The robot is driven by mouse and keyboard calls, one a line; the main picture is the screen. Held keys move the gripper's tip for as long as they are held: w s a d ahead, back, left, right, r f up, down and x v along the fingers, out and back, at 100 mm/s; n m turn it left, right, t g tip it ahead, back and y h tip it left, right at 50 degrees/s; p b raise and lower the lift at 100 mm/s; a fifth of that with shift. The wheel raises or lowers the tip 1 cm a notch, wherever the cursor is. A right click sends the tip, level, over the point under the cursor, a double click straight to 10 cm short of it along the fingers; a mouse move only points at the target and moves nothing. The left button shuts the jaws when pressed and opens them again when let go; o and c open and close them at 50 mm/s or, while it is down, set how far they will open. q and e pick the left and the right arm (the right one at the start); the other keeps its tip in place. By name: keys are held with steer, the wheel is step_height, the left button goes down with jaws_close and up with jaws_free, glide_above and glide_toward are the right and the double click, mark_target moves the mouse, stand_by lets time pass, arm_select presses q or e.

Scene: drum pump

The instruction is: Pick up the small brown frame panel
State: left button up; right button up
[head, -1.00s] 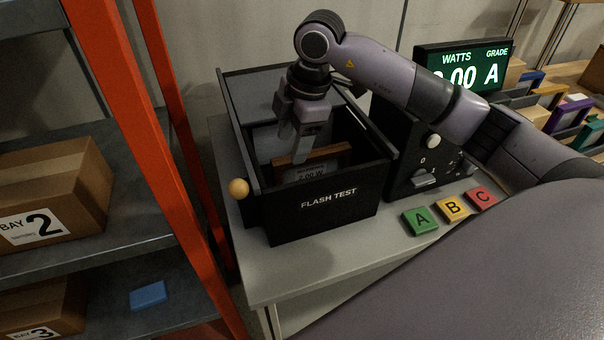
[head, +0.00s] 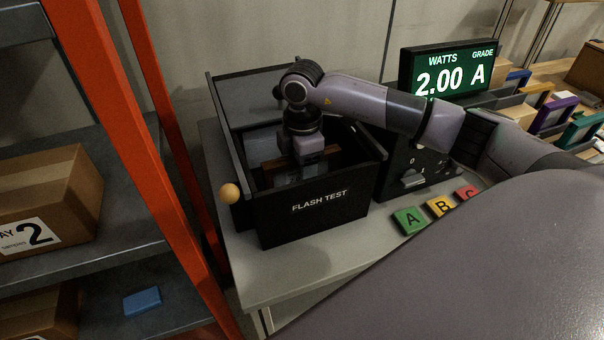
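The small brown frame panel (head: 271,165) is inside the black FLASH TEST box (head: 318,212); only part of its brown edge shows. My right gripper (head: 306,162) reaches down into the open box, at the panel. Its fingertips are hidden low in the box, so I cannot tell whether they are open or closed on the panel. My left gripper is not in view.
The box's walls surround my gripper, and a round wooden knob (head: 229,193) sits at its left front corner. Green A (head: 408,220), yellow B (head: 440,206) and red C tiles lie right. A display (head: 447,75) reads 2.00 A. An orange-posted shelf (head: 152,140) stands left.

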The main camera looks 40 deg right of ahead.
steer(key=shift+c, duration=0.3)
jaws_close()
steer(key=shift+r, duration=0.15)
step_height(320, 180, up, 11)
steer(key=shift+w+r+b, duration=0.1)
steer(key=shift+b, duration=0.25)
step_height(320, 180, up, 8)
steer(key=p, duration=0.1)
steer(key=shift+r, duration=0.25)
